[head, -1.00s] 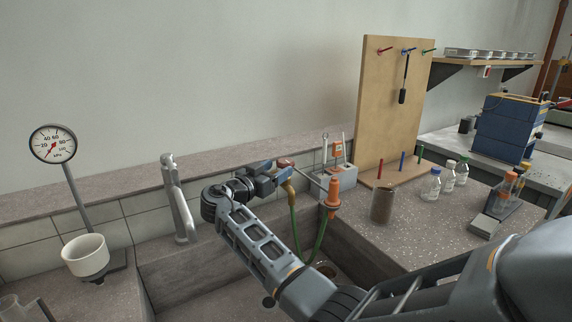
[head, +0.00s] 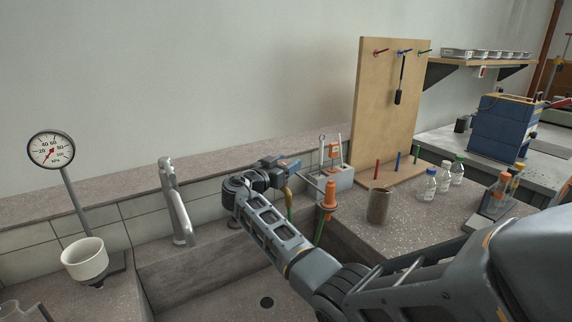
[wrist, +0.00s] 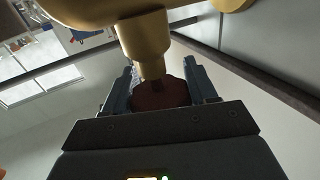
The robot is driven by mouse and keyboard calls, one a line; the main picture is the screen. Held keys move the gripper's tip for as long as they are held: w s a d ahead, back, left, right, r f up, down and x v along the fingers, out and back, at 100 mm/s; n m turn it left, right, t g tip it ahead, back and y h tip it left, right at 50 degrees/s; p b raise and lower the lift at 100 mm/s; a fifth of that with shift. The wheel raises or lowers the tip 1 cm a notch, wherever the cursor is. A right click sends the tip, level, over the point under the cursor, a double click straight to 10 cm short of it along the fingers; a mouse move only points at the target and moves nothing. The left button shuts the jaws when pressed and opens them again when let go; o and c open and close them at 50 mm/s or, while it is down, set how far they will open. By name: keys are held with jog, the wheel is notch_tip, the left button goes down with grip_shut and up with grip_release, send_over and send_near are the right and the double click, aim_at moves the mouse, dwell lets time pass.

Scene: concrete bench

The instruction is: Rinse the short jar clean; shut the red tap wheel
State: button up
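A short, brownish jar (head: 378,208) stands upright on the bench to the right of the sink, under the pegboard. It looks brown all over; what is inside cannot be made out. My gripper (head: 284,166) is at the taps behind the sink. In the wrist view, the dark red tap wheel (wrist: 158,97) sits between the two blue fingers of my gripper (wrist: 160,82), below a brass tap body (wrist: 145,38). The fingers lie close on both sides of the wheel; whether they press on it is unclear. The wheel is hidden in the head view.
The sink, with its drain (head: 266,302), lies below my arm. An orange-topped fitting (head: 329,196) stands right of my gripper. A grey tap (head: 177,205) and a gauge (head: 51,149) are at left. Several bottles (head: 443,177) and a pegboard (head: 385,105) are at right.

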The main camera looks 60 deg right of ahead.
jog(key=c, duration=0.4)
jog(key=shift+c, duration=0.2)
